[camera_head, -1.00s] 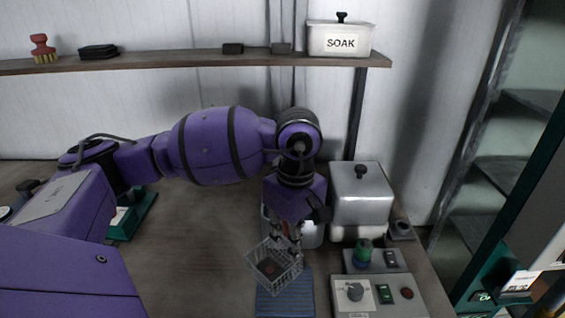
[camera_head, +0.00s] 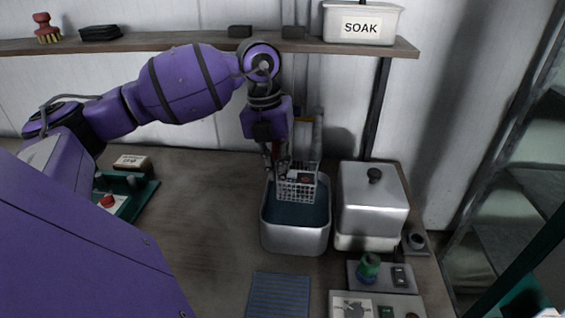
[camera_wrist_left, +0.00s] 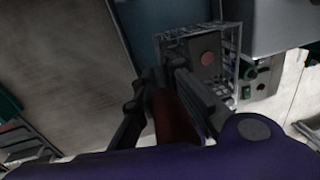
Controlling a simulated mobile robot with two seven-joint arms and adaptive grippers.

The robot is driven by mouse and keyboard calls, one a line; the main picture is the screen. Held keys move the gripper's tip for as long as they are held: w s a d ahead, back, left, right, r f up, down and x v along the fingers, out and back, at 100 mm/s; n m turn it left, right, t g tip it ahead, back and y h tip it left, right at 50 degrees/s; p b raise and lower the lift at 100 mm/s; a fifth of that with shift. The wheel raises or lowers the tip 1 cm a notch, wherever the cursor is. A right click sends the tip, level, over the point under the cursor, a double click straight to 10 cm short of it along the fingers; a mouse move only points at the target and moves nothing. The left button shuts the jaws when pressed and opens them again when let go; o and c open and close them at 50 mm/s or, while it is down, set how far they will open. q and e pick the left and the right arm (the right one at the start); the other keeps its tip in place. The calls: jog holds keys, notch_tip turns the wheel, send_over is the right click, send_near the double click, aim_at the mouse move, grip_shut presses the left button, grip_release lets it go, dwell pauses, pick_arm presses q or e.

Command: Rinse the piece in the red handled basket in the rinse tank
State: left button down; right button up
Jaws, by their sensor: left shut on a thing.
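My left gripper (camera_head: 275,156) points down over the back of an open metal tank (camera_head: 296,240) filled with dark blue liquid. It is shut on the red handle (camera_wrist_left: 178,118) of a wire basket (camera_head: 297,190). The basket hangs over the tank, close to the liquid; I cannot tell whether its bottom touches it. A dark piece with a reddish round spot lies in the basket and shows in the left wrist view (camera_wrist_left: 208,58). My right gripper is not in view.
A lidded metal box (camera_head: 372,205) stands right beside the tank. A ribbed blue mat (camera_head: 278,296) lies in front. Control boxes (camera_head: 378,276) are at the front right. A shelf (camera_head: 200,41) with a SOAK container (camera_head: 361,24) runs along the wall.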

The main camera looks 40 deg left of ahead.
pick_arm(q)
jog(key=shift+a+n, duration=0.1)
jog(key=shift+n, duration=0.2)
jog(key=shift+f, duration=0.1)
jog(key=shift+f+b, duration=0.3)
jog(key=shift+f, duration=0.4)
notch_tip(320, 180, down, 4)
jog(key=shift+f+b, duration=0.15)
jog(key=shift+b, duration=0.55)
notch_tip(320, 180, down, 5)
jog(key=shift+b, duration=0.9)
jog(key=shift+f+b, duration=0.65)
jog(key=shift+f, duration=0.8)
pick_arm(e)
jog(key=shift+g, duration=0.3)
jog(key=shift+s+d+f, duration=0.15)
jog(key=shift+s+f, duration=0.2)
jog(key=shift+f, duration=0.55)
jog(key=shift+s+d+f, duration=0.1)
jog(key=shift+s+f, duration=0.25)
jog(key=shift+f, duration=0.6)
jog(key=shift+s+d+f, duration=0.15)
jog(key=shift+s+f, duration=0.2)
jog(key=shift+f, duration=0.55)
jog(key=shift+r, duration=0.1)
